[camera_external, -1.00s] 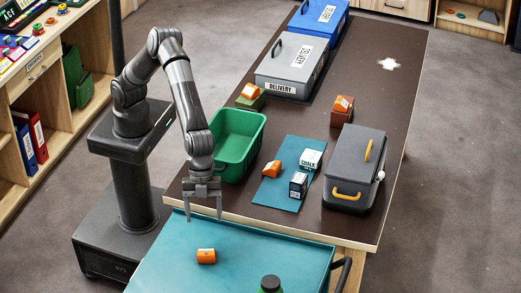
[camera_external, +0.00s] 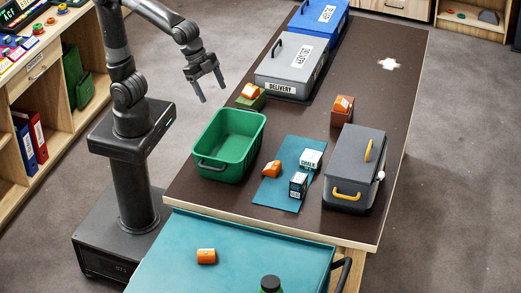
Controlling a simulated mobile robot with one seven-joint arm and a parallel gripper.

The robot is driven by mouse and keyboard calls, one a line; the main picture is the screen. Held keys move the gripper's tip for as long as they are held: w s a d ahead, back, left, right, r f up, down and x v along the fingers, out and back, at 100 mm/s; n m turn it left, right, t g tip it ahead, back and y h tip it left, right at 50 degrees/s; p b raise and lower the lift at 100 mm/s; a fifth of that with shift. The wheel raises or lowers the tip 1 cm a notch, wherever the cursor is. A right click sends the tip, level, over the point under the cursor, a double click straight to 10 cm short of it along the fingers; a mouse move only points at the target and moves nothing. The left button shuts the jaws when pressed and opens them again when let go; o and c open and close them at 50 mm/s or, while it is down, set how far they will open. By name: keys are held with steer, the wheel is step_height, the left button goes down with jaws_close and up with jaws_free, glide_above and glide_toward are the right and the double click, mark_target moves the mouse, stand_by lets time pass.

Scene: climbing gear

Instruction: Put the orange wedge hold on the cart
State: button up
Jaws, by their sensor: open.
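Several small orange pieces with white labels show. One orange piece (camera_external: 206,256) lies on the teal top of the cart (camera_external: 178,243). Another orange piece (camera_external: 271,169) lies on the blue mat (camera_external: 269,194) on the table. A third orange piece (camera_external: 251,90) sits on a green block, and one more orange piece (camera_external: 343,102) sits on a reddish-brown block. Which of them is the wedge hold I cannot tell for sure at this size. My gripper (camera_external: 212,95) is open and empty, raised near the table's left side, left of the green block.
A green bin (camera_external: 228,146) stands on the table's left side. Chalk boxes (camera_external: 311,159) lie on the mat. A grey lidded box (camera_external: 353,170) stands at right, and a grey delivery box (camera_external: 290,68) and blue box (camera_external: 319,20) at the back.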

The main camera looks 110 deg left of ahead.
steer(key=s+a+f+n, duration=0.3)
steer(key=s+a+n, duration=0.2)
steer(key=s+a, duration=0.7)
steer(key=s, duration=0.3)
steer(key=shift+s+f+t+y, duration=0.2)
steer(key=shift+s+t+y, duration=0.1)
steer(key=shift+s, duration=0.05)
